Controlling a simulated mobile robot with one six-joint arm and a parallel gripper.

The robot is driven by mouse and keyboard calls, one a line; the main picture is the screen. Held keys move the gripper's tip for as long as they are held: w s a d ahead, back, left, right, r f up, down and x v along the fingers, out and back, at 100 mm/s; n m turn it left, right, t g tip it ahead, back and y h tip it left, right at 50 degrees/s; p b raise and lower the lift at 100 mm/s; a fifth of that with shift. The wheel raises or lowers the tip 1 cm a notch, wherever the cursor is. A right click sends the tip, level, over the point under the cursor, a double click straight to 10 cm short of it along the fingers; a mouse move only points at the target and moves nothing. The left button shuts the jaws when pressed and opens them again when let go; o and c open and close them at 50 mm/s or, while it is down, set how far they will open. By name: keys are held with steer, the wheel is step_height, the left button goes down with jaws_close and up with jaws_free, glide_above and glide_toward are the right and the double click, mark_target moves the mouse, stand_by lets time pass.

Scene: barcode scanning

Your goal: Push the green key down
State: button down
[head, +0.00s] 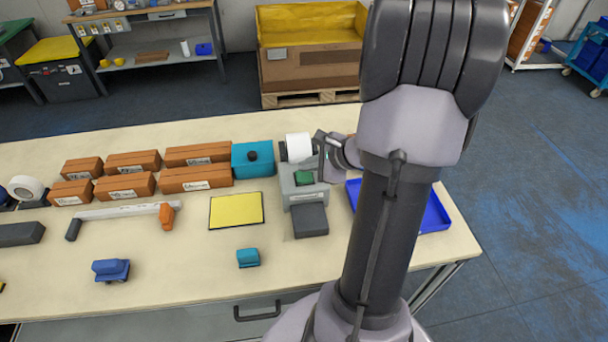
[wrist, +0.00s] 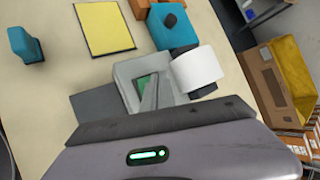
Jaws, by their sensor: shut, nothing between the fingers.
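The green key (head: 304,178) sits on top of a grey device (head: 303,193) that carries a white paper roll (head: 299,147). The key also shows in the wrist view (wrist: 146,86), partly hidden behind my fingers. My gripper (head: 321,165) is shut and empty, its fingers pointing down over the device, close to the right side of the key in the head view. In the wrist view the fingertips (wrist: 153,86) overlap the key's edge. I cannot tell whether they touch it.
A teal box with a black knob (head: 253,160) and several brown boxes stand left of the device. A yellow pad (head: 236,210) and a small teal object (head: 248,258) lie nearer the front. A blue tray (head: 436,214) is partly hidden behind my arm.

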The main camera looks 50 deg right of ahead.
mark_target(307, 177)
steer(key=shift+f, duration=0.1)
stand_by(0.7)
steer(key=shift+f+b, duration=0.35)
steer(key=shift+b, duration=0.3)
steer(key=shift+f+b, duration=0.6)
steer(key=shift+b, duration=0.15)
stand_by(0.5)
stand_by(0.3)
steer(key=shift+r+p, duration=0.8)
steer(key=shift+r, duration=0.25)
steer(key=shift+r+p, duration=1.9)
steer(key=shift+r, duration=0.7)
steer(key=shift+f, duration=0.1)
